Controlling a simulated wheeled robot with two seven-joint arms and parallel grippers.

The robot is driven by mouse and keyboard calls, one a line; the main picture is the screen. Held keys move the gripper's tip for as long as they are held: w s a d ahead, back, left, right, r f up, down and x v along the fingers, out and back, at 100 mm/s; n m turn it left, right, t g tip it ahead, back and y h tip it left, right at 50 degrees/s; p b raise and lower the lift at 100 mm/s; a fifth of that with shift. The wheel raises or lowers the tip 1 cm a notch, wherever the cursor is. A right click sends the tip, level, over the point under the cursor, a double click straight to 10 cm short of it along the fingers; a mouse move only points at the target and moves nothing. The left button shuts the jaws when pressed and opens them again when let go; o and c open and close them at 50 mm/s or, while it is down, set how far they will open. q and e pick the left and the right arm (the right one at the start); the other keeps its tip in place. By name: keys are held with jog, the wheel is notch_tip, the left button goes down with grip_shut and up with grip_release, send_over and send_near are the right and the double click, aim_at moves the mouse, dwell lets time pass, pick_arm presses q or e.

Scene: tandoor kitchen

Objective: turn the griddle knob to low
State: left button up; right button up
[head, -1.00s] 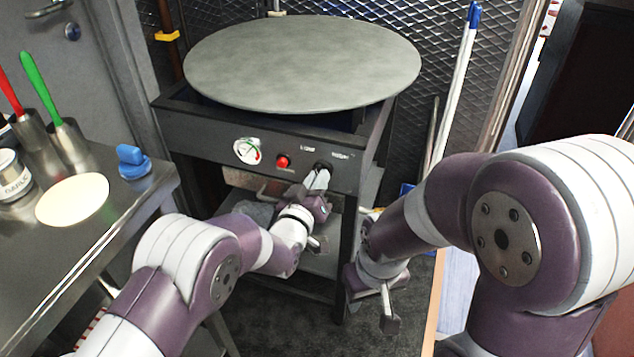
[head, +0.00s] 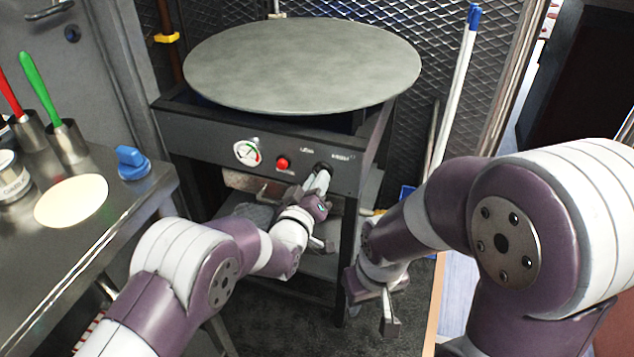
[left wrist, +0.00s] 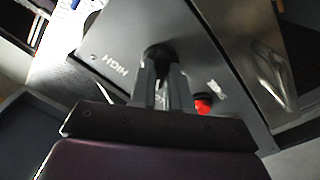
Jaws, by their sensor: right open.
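The griddle (head: 300,62) is a large round grey plate on a dark stand. Its front panel (head: 215,140) carries a gauge, a red button and a dark griddle knob (head: 322,167) at the right. My left gripper (head: 321,178) reaches up to the knob, its fingertips on either side of it. In the left wrist view, the two fingers (left wrist: 163,82) close around the dark knob (left wrist: 157,52), beside the word HIGH; the fingers partly hide it, and its pointer cannot be made out. My right gripper (head: 372,303) is open and empty, low in front of the stand's right leg.
A steel counter (head: 120,215) at the left holds a pale flat disc (head: 72,201), a blue object (head: 132,163), a jar and cups with red and green handles. A white pole with a blue top (head: 458,85) leans at the right by the mesh wall.

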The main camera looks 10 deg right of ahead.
pick_arm(q)
jog(key=shift+o, duration=1.4)
jog(key=p+v, duration=0.2)
jog(key=v, duration=1)
jog(key=shift+s+a, duration=0.2)
jog(key=shift+s, duration=0.1)
